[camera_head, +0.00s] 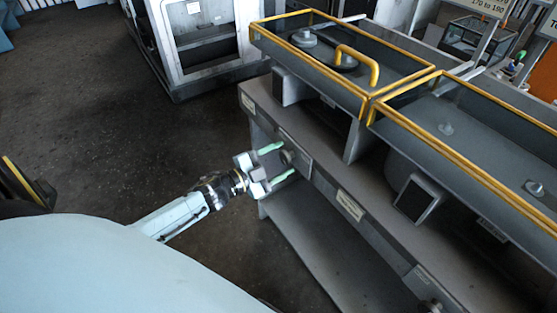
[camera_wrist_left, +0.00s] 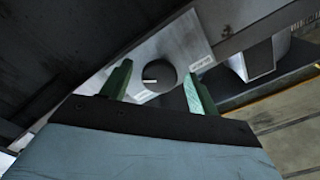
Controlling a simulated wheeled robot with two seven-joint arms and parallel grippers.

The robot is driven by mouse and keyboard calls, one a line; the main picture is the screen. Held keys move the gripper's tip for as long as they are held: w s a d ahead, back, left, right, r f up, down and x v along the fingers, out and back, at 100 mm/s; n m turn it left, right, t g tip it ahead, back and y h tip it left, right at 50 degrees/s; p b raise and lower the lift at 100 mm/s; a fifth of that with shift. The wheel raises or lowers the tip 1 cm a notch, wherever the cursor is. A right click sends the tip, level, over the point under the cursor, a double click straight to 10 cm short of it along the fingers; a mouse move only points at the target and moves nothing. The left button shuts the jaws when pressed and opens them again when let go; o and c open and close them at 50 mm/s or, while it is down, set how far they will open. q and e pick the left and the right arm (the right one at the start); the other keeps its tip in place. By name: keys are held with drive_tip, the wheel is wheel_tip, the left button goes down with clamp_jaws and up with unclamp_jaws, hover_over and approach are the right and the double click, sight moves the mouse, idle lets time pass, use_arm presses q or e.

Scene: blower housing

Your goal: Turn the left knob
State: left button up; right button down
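The left knob (camera_wrist_left: 158,75) is a dark round dial with a white mark, set on a light plate in the left wrist view. In the head view the knob (camera_head: 287,157) shows small at the left end of the housing's front face. My left gripper (camera_head: 279,161) is open in front of it, its green fingers pointing at the panel. In the left wrist view the fingers (camera_wrist_left: 157,86) stand on both sides of the knob, with gaps visible. I cannot tell whether the tips reach past its face. My right gripper is not in view. Another knob (camera_head: 432,306) sits at the lower right.
The grey blower housing (camera_head: 345,175) fills the right side, with yellow-edged trays (camera_head: 440,72) on top and a yellow handle (camera_head: 362,62). A white cabinet (camera_head: 180,50) stands at the back. The dark floor (camera_head: 75,120) at left is clear.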

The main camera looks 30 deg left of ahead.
use_arm(q)
drive_tip(key=p+v, duration=0.1)
drive_tip(key=v, duration=1.2)
drive_tip(key=shift+s, duration=0.2)
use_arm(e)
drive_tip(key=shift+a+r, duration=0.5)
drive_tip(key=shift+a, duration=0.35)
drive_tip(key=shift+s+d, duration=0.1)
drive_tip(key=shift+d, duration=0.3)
